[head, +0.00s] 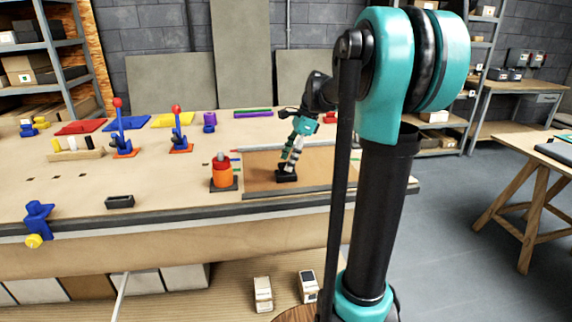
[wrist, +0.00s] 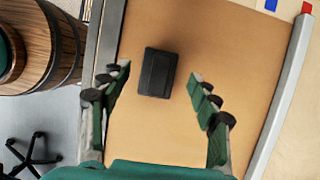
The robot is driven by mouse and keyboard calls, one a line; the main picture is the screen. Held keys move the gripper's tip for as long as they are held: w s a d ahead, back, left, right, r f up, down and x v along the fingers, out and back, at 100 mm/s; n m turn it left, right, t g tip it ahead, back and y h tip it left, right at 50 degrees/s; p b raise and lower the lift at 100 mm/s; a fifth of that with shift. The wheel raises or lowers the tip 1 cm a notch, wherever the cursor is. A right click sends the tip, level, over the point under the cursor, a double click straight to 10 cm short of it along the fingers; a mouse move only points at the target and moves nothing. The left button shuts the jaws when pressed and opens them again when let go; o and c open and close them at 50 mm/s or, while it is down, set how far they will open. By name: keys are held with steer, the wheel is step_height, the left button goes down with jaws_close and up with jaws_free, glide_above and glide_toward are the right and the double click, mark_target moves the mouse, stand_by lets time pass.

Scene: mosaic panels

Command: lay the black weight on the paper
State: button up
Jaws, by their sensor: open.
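The black weight (head: 287,177) is a small dark block lying on the brown paper (head: 262,184), near its front edge. In the wrist view the weight (wrist: 158,72) lies flat on the paper (wrist: 228,45), with brown surface around it. My gripper (head: 289,166) is above the weight, pointing down. In the wrist view my gripper (wrist: 158,76) is open, one finger on each side of the weight, with visible gaps between the fingers and the block. The head view does not show clearly whether the fingertips touch the paper.
An orange-red cylinder on a dark base (head: 222,172) stands just left of the paper. A black tray-like block (head: 119,201) lies near the bench's front edge. Blue levers with red knobs (head: 177,130) stand farther left. A grey strip (wrist: 288,80) borders the paper.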

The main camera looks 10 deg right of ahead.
steer(key=v, duration=1)
